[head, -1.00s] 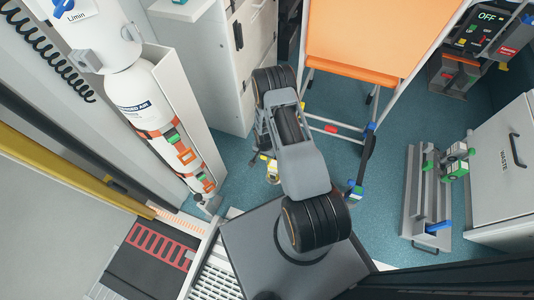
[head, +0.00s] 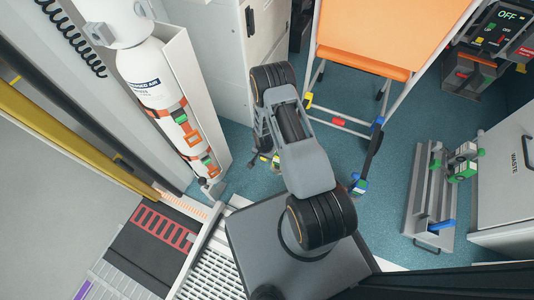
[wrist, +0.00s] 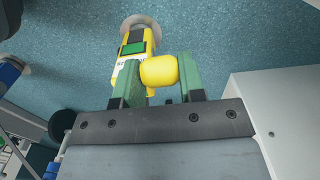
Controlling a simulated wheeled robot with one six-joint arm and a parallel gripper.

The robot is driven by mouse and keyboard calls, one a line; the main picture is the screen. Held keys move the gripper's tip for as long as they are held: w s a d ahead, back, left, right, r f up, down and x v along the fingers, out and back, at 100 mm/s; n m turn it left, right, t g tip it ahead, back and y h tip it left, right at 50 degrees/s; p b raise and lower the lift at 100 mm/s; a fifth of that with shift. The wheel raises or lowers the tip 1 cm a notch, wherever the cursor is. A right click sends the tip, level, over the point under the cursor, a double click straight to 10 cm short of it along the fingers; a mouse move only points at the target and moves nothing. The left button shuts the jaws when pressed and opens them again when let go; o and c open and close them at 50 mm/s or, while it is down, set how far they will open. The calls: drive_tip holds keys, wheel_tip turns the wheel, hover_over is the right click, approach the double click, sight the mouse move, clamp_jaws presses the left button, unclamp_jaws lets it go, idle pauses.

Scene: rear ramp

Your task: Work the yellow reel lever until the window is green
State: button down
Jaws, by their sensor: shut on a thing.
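The yellow reel (wrist: 128,60) stands on the blue floor in the upper middle of the wrist view, with a round pale base behind it. A green window (wrist: 133,48) shows on its body, with a dark patch above it. My gripper (wrist: 160,88) has its green fingers on both sides of the rounded yellow lever end (wrist: 159,71) and is shut on it. The rest of the lever is hidden behind that end and the fingers. In the head view only a small yellow part of the reel (head: 276,162) shows beside my arm, which hides most of it.
An orange-seated chair (head: 365,62) stands behind my arm. A white gas cylinder (head: 150,75) stands at the left, near a red slotted plate (head: 162,225). A grey floor bracket (head: 418,195) and a waste cabinet (head: 505,185) are at the right.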

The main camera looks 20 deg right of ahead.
drive_tip(key=shift+s+a+f, duration=0.1)
drive_tip(key=shift+s+f, duration=0.1)
drive_tip(key=shift+s, duration=0.1)
drive_tip(key=c, duration=0.8)
unclamp_jaws()
drive_tip(key=shift+w, duration=0.1)
drive_tip(key=shift+o, duration=0.2)
wheel_tip(320, 180, up, 14)
drive_tip(key=p, duration=0.5)
drive_tip(key=shift+d, duration=0.2)
drive_tip(key=shift+w, duration=0.1)
